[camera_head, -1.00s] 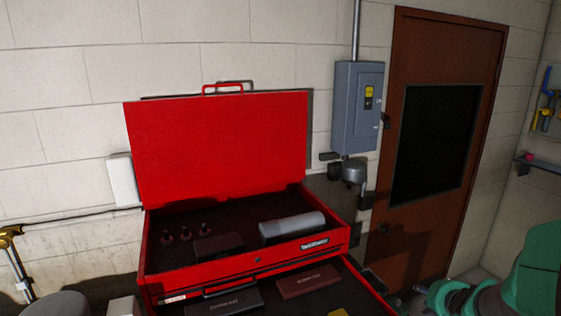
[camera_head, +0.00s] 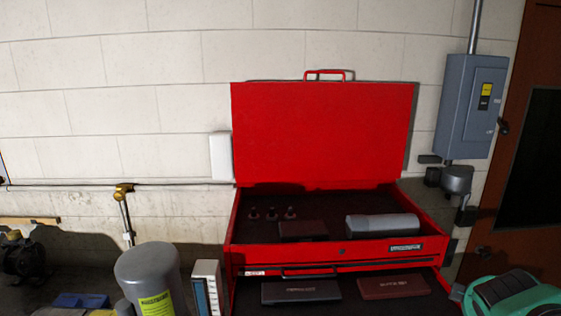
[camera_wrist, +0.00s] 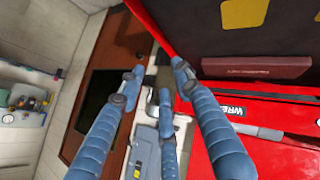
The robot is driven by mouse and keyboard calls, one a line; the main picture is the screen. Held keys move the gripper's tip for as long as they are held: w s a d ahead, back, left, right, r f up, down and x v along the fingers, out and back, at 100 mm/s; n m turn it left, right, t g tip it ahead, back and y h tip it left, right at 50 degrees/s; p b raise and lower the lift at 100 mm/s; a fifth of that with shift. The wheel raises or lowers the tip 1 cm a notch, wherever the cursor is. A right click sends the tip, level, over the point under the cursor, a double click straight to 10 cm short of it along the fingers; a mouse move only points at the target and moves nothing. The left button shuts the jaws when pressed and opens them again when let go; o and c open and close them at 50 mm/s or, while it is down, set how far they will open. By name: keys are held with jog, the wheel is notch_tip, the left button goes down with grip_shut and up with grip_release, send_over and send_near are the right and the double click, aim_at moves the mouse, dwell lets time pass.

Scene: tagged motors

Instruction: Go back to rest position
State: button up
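My gripper (camera_wrist: 158,88) shows in the wrist view with its blue jointed fingers spread apart. It is open, and nothing is between the fingers. The red tool chest (camera_wrist: 282,159) lies to the right of the fingers in that view, and one finger overlaps its edge. I cannot tell from this view whether that finger touches it. In the head view the red tool chest (camera_head: 320,130) stands against the wall with its lid up and its upper drawer pulled out. My gripper is not visible in the head view.
A grey cylinder with a yellow label (camera_head: 148,270) and a white box (camera_head: 207,285) stand left of the chest. A dark motor-like object (camera_head: 22,258) sits far left. A grey electrical box (camera_head: 470,105) and a brown door (camera_head: 515,200) are on the right.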

jog(key=s+a+m+y+b, duration=0.1)
jog(key=s+a+y, duration=0.1)
jog(key=a, duration=0.6)
jog(key=s+a+f+m+y+b, duration=0.1)
jog(key=s+a+y, duration=0.1)
jog(key=a, duration=0.6)
jog(key=s+a+f+m+g+y+b, duration=0.1)
jog(key=s+a, duration=0.3)
jog(key=a, duration=0.4)
jog(key=shift+a+f+m+y+b, duration=0.1)
jog(key=shift+f+m+y+b, duration=0.15)
jog(key=shift+m+y+b, duration=0.25)
jog(key=shift+s+a, duration=0.35)
jog(key=shift+a, duration=0.15)
jog(key=shift+s+r, duration=0.3)
jog(key=shift+s, duration=0.5)
